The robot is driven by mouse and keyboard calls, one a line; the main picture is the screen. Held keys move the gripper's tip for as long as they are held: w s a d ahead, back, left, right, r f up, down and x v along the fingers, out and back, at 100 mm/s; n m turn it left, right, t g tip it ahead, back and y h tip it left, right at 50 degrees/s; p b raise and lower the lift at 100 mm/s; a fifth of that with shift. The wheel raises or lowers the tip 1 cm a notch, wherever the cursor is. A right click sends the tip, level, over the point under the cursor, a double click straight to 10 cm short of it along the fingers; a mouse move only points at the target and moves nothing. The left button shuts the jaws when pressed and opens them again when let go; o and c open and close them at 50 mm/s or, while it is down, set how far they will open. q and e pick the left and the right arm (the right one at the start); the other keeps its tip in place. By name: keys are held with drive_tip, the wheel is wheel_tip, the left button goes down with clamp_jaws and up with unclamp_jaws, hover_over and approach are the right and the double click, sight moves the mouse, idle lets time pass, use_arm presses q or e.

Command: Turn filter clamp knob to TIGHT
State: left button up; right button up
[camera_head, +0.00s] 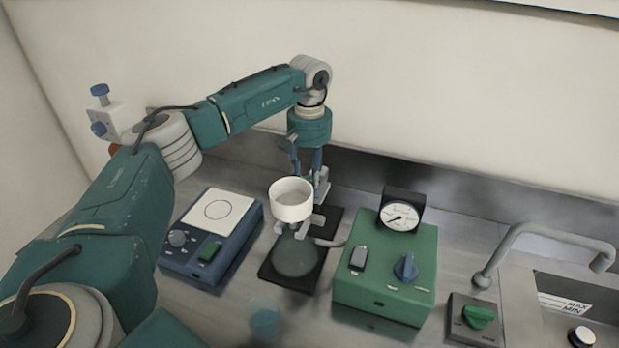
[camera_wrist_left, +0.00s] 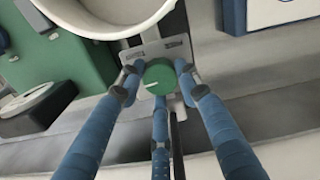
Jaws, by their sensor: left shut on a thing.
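The filter clamp knob (camera_wrist_left: 160,76) is green and round, with a white mark on its left side in the left wrist view. It sits on a grey plate (camera_wrist_left: 152,50) with two small dark labels, too small to read surely. My left gripper (camera_wrist_left: 160,82) has its blue fingers around the knob and is shut on it. In the head view my left gripper (camera_head: 318,172) reaches down behind the white filter funnel (camera_head: 291,200), and the knob is hidden there. The funnel stands on a glass flask (camera_head: 295,256). My right gripper is not in view.
A blue device with a white top (camera_head: 216,210) stands left of the flask. A green pump box (camera_head: 385,290) with a gauge (camera_head: 401,217) and a blue knob stands to the right. A sink tap (camera_head: 545,232) and a green switch (camera_head: 478,317) are farther right.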

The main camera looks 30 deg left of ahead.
sight(309, 180)
use_arm(q)
drive_tip(key=shift+w+r, duration=0.1)
drive_tip(key=shift+r, duration=0.05)
drive_tip(key=o, duration=1.1)
drive_tip(key=shift+o, duration=0.4)
wheel_tip(309, 180, up, 12)
